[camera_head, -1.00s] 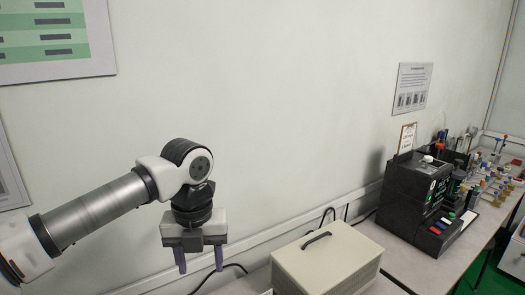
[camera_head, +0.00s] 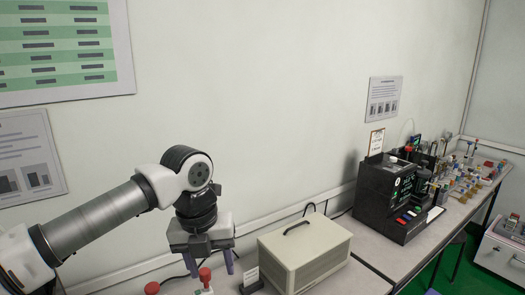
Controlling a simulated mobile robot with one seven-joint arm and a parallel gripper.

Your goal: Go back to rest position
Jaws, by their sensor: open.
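My gripper (camera_head: 208,267) hangs at the end of my arm at the lower left, pointing down, with its two fingers apart. Another red knob (camera_head: 152,288) shows at the bottom edge. The gap between the gripper and these knobs cannot be told from this view.
A beige case with a black handle (camera_head: 318,258) stands on the bench right of my gripper. A black instrument (camera_head: 385,205) stands further right. Small bottles and racks (camera_head: 470,175) crowd the far bench end. The wall (camera_head: 250,100) is behind.

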